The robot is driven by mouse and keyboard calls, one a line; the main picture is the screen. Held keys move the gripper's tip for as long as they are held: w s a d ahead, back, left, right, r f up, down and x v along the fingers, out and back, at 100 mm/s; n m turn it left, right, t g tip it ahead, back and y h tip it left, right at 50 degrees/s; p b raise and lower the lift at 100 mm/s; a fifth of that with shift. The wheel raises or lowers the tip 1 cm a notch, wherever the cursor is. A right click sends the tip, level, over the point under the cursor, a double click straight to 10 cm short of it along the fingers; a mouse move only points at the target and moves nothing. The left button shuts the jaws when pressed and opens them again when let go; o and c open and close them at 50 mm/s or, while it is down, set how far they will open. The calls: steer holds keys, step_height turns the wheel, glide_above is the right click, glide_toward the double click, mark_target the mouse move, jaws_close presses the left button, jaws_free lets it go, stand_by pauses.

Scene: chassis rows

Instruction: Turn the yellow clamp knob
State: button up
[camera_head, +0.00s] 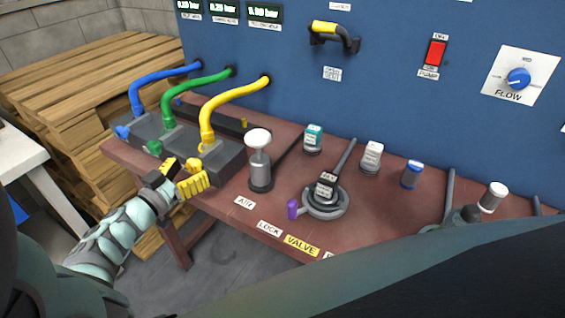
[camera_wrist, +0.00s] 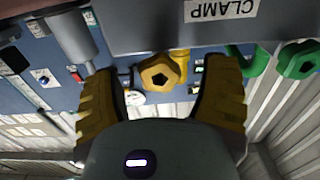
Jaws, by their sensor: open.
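The yellow clamp knob (camera_head: 193,165) is on the front of a dark grey clamp block at the left end of the bench. In the wrist view the yellow knob (camera_wrist: 163,72) is a lobed shape under an upside-down CLAMP label (camera_wrist: 222,9). My gripper (camera_head: 181,176) is open in front of the knob. In the wrist view the two yellow fingers of my gripper (camera_wrist: 162,88) stand to either side of the knob, with a visible gap on both sides. Its exact depth from the knob is hard to tell.
A green knob (camera_wrist: 298,60) lies right of my fingers in the wrist view; a blue knob (camera_head: 122,132) is farther left in the head view. A white-topped plunger (camera_head: 259,160) stands right of the block. Wooden pallets (camera_head: 90,85) are behind left.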

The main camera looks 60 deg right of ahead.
steer(key=shift+d, duration=0.8)
steer(key=shift+a, duration=0.15)
steer(key=c, duration=1.2)
